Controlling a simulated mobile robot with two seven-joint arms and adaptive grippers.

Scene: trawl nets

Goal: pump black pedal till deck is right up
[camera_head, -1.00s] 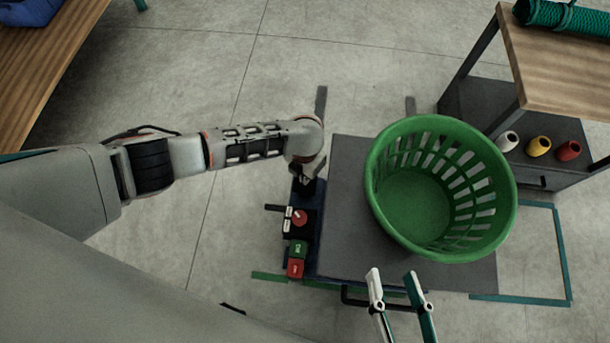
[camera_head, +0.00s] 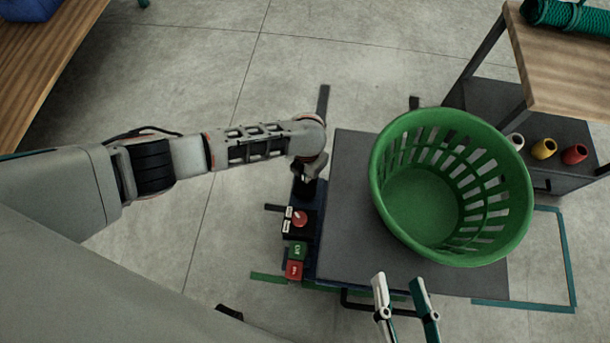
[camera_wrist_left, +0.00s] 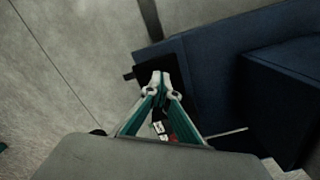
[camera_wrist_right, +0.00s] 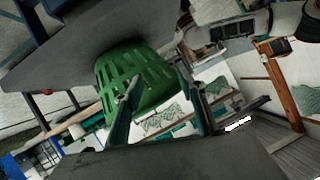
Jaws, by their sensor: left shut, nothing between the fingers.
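A grey deck (camera_head: 350,225) of a lift carries a green basket (camera_head: 420,205). Left of it sits a control panel with a red knob (camera_head: 299,218), a green button (camera_head: 297,250) and a red button (camera_head: 294,270). My left gripper (camera_head: 307,188) points down at the panel's far end, shut and empty. In the left wrist view, its closed fingertips (camera_wrist_left: 160,77) are over a dark plate (camera_wrist_left: 178,80), seemingly the black pedal; contact cannot be told. My right gripper (camera_head: 398,284) is open and empty, by the deck's near edge.
A wooden-topped bench (camera_head: 565,65) with a green net roll (camera_head: 565,14) stands right. White, yellow (camera_head: 543,149) and red (camera_head: 574,154) pots sit on its lower shelf. A wooden table (camera_head: 45,45) is at upper left. Open floor lies between.

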